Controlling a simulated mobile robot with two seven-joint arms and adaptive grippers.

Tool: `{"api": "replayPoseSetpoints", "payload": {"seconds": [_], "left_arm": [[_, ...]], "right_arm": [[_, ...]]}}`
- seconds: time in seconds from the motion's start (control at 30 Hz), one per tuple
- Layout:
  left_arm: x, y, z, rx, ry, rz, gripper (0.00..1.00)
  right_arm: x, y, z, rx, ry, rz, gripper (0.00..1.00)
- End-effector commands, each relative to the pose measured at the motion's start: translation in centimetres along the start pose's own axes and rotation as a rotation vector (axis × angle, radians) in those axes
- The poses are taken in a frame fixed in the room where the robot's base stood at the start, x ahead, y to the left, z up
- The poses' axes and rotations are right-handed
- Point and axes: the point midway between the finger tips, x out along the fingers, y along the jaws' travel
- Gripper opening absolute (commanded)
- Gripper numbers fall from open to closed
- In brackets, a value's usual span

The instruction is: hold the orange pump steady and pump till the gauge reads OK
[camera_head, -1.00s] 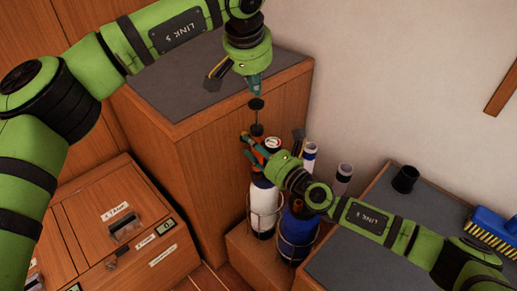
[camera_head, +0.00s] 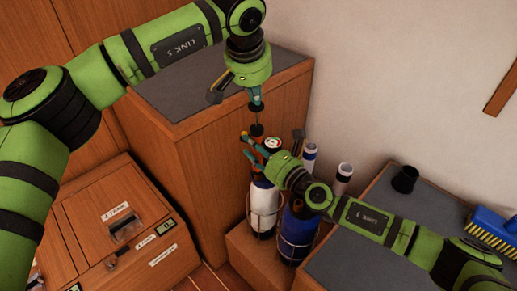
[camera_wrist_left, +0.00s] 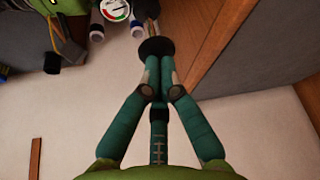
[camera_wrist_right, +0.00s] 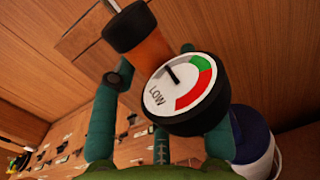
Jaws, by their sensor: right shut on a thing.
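The orange pump (camera_wrist_right: 150,55) stands upright, with a black collar, a thin rod and a black disc handle (camera_head: 256,107) on top. My right gripper (camera_head: 246,146) is shut on the pump's body, just below the collar. The round gauge (camera_wrist_right: 180,88) faces the right wrist camera. It shows LOW in white, with red and green bands; its needle points up and left, outside both bands. My left gripper (camera_head: 256,97) has its fingers together, pointing down at the top of the handle. The left wrist view shows the handle (camera_wrist_left: 157,46) right at the fingertips.
A white bottle (camera_head: 264,205) and a blue bottle (camera_head: 298,225) stand in wire holders below the pump. A tall wooden cabinet (camera_head: 215,180) is close behind. A black cup (camera_head: 405,179) and a blue brush (camera_head: 493,225) lie on the right counter.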

Motion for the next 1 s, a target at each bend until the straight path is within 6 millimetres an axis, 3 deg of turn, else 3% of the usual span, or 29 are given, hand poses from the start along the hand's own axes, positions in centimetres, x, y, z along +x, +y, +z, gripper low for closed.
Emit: {"api": "replayPoseSetpoints", "payload": {"seconds": [0.03, 0.7, 1.0], "left_arm": [[0.6, -0.1, 0.3, -0.001, -0.004, -0.002, 0.0], [4.3, -0.1, 1.9, -0.001, -0.006, -0.004, 0.0], [2.3, -0.2, 1.0, -0.002, -0.004, -0.006, 0.0]], "right_arm": [[-0.4, 0.0, -1.6, 0.001, 0.03, 0.002, 0.04], [-0.4, 0.0, -1.6, 0.0, 0.03, 0.002, 0.04], [-0.4, 0.0, -1.6, 0.0, 0.03, 0.002, 0.04]]}}
